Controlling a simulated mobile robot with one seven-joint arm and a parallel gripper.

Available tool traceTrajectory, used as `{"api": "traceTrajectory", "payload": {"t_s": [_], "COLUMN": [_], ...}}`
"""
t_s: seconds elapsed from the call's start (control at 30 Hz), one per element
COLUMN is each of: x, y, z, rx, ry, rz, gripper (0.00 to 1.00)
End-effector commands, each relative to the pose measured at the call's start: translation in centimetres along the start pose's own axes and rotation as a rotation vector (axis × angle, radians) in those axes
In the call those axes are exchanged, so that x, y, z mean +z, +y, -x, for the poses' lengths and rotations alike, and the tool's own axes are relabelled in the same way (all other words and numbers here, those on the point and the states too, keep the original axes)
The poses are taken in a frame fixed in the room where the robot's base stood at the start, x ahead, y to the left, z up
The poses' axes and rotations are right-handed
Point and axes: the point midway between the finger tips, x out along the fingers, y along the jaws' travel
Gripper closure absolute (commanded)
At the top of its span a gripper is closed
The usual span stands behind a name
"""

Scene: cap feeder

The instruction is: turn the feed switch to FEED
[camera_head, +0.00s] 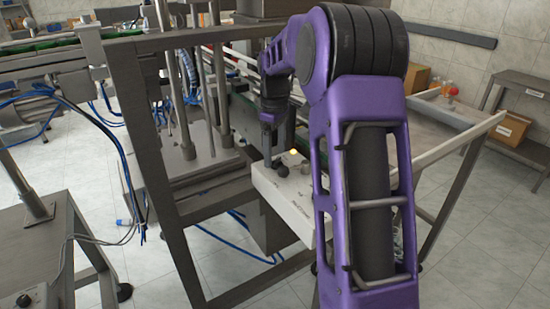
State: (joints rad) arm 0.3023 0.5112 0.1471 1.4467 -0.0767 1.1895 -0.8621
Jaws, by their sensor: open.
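A pale control box (290,200) is mounted on the grey metal frame in the middle of the view. On its top are a black knob (282,171), a grey knob (307,168) and a lit yellow lamp (293,152). Lettering on the box is too small to read, so I cannot tell which control is the feed switch or where it points. My gripper (271,152) points down just above and beside the black knob. It is open, with its fingers seen edge-on; I cannot tell whether they touch the knob. My arm hides the right part of the box.
Metal frame posts (165,170) and vertical rods stand left of the box. A pale tray table (440,125) lies to the right behind my arm. Blue hoses (90,120) hang at the left. Another box with a knob (25,299) sits at the lower left.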

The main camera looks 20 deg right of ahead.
Motion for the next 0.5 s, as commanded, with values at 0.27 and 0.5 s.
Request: {"api": "traceTrajectory", "payload": {"t_s": [0.27, 0.5], "x": [0.03, 0.03], "y": [0.01, 0.02], "z": [-1.54, -1.52], "rx": [0.001, 0.001], "ry": [0.000, 0.000], "rz": [-0.001, -0.001], "gripper": [0.18, 0.25]}}
